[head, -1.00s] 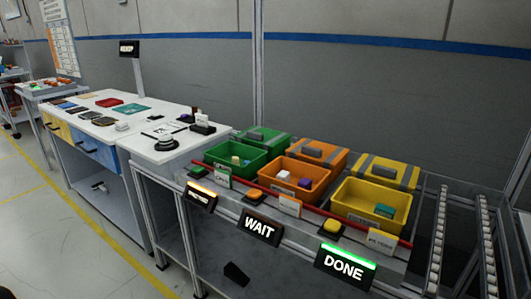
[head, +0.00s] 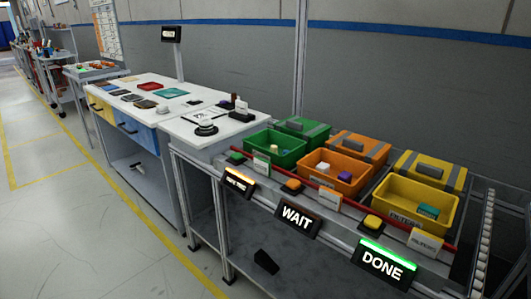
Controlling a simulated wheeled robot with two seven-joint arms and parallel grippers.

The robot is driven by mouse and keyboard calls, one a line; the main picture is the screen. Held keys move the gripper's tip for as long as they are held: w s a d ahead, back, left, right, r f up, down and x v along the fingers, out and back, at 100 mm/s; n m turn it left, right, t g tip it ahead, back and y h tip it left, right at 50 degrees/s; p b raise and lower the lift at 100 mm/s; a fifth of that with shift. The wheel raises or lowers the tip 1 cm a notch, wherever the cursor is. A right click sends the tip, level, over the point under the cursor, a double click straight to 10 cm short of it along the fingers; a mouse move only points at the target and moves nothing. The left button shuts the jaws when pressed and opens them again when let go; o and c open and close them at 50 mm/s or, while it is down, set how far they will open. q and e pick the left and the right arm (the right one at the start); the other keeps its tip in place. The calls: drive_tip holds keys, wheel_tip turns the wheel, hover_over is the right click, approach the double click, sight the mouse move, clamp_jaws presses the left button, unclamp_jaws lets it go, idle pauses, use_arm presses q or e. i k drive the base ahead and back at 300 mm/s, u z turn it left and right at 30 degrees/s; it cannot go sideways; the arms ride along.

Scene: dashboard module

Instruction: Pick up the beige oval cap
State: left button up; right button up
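I cannot make out the beige oval cap with certainty. A small pale piece (head: 162,112) lies near the front edge of the white worktable (head: 196,88), too small to tell its shape. Another pale piece (head: 322,168) sits in the open orange bin (head: 318,183) beside a purple piece (head: 345,176). The open green bin (head: 262,155) holds small pieces too small to tell apart. The open yellow bin (head: 395,207) holds a teal piece (head: 428,211). Neither of my grippers is in view.
Signs reading WAIT (head: 297,217) and DONE (head: 383,264) front the bin stand. A red rail (head: 300,184) runs before the bins. A black round device (head: 206,130) and flat coloured pieces lie on the worktable. The floor (head: 75,215) at left is clear.

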sight(273, 148)
drive_tip(key=u, duration=1.35)
drive_tip(key=i, duration=2)
drive_tip(key=z, duration=1.1)
